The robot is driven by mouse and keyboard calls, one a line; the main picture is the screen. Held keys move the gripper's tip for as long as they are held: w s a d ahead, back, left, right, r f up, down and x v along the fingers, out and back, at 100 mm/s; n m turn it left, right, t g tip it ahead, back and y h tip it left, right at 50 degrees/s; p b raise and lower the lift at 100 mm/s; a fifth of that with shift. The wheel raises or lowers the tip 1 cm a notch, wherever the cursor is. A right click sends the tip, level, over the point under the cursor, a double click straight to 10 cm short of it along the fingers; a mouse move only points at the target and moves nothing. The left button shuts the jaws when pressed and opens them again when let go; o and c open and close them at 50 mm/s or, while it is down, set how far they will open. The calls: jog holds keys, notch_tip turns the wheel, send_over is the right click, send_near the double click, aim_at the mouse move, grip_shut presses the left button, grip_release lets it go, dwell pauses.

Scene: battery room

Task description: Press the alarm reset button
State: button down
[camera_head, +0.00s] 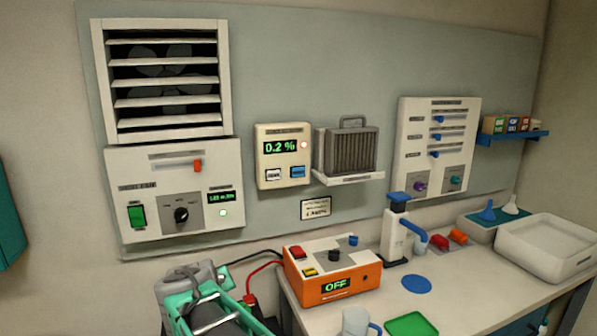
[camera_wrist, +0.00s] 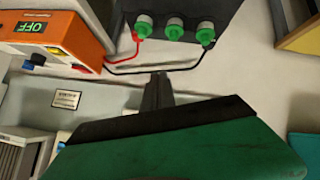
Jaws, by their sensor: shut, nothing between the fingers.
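A cream gas-meter-like unit (camera_head: 283,155) hangs on the wall panel in the head view. It has a green "0.2 %" display, a small lit lamp, a white button (camera_head: 273,175) and a blue button (camera_head: 298,172). The button labels are too small to read, so I cannot tell which is the alarm reset. My gripper (camera_wrist: 160,80) shows in the wrist view with its dark fingers shut and empty. My green arm parts show at the lower left of the head view, below and left of the unit and apart from it. The unit is not clearly visible in the wrist view.
A ribbed grey block on a white shelf (camera_head: 349,179) stands right of the unit. A vent control panel (camera_head: 160,205) is at its left. An orange box (camera_head: 331,274) reading OFF sits on the bench below. A dark box (camera_wrist: 190,45) with green-capped terminals is near my fingers.

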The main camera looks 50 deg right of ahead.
aim_at(298, 172)
jog(key=s+d+r+m+g+h+p, duration=0.1)
jog(key=d+r+h, duration=0.5)
jog(key=d, duration=0.9)
jog(key=s+d+r+m+g+h+p, duration=0.1)
jog(key=s+d+r+h, duration=0.3)
jog(key=d+r, duration=0.8)
jog(key=d+h, duration=0.2)
jog(key=d, duration=0.2)
jog(key=shift+s+m+g, duration=0.2)
jog(key=shift+m+g, duration=0.1)
jog(key=shift+g, duration=0.1)
jog(key=w+d+p, duration=0.3)
jog(key=w+d, duration=0.1)
jog(key=w, duration=0.3)
jog(key=shift+w+d, duration=0.15)
jog(key=shift+w, duration=0.15)
